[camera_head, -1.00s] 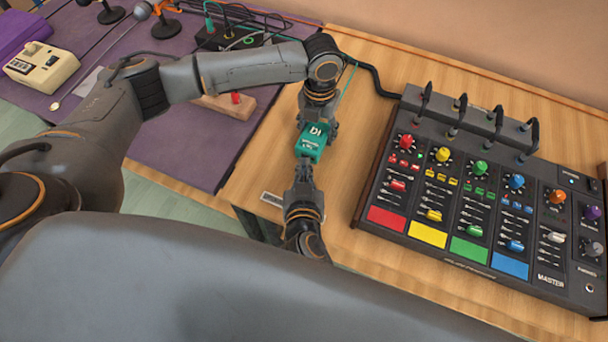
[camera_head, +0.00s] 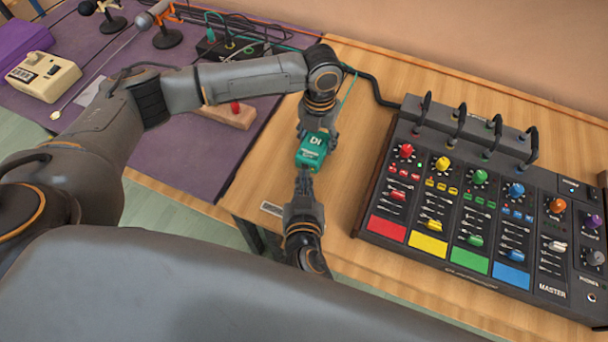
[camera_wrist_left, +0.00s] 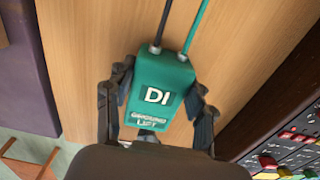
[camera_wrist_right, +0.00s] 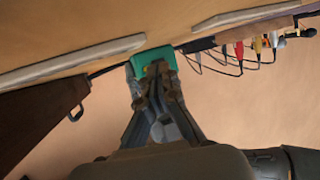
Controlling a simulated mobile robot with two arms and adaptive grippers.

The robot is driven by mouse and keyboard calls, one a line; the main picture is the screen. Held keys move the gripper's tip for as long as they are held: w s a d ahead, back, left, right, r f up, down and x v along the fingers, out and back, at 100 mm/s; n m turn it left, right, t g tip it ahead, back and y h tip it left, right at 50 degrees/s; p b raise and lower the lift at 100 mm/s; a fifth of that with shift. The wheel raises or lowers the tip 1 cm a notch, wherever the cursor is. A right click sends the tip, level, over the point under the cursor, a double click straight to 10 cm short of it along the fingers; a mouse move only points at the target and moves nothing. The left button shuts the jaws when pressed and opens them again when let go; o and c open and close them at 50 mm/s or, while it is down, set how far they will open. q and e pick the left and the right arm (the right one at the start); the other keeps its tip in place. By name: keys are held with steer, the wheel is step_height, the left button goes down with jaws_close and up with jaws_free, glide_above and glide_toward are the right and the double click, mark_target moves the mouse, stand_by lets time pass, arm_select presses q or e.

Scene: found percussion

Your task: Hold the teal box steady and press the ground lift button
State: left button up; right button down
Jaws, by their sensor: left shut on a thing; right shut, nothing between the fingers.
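The teal box (camera_head: 310,155), marked DI, is above the wooden table, with two cables at its far end. My left gripper (camera_head: 317,128) is shut on it, one finger on each side, as the left wrist view (camera_wrist_left: 160,95) shows. The words GROUND LIFT are on its near end. My right gripper (camera_head: 304,176) is shut and empty, its tips right at that near end. In the right wrist view the tips (camera_wrist_right: 157,70) overlap the teal box (camera_wrist_right: 138,68); I cannot tell whether they touch it. The button itself is not clearly visible.
A mixer (camera_head: 480,215) with coloured knobs stands to the right. A purple cloth (camera_head: 185,150) at left carries a wooden block (camera_head: 228,116), a beige device (camera_head: 42,76) and microphones. A label plate (camera_head: 271,209) is at the table's front edge.

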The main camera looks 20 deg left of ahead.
steer(key=shift+v, duration=3.3)
arm_select(q)
steer(key=o, duration=1.5)
steer(key=shift+c, duration=0.2)
step_height(320, 180, up, 12)
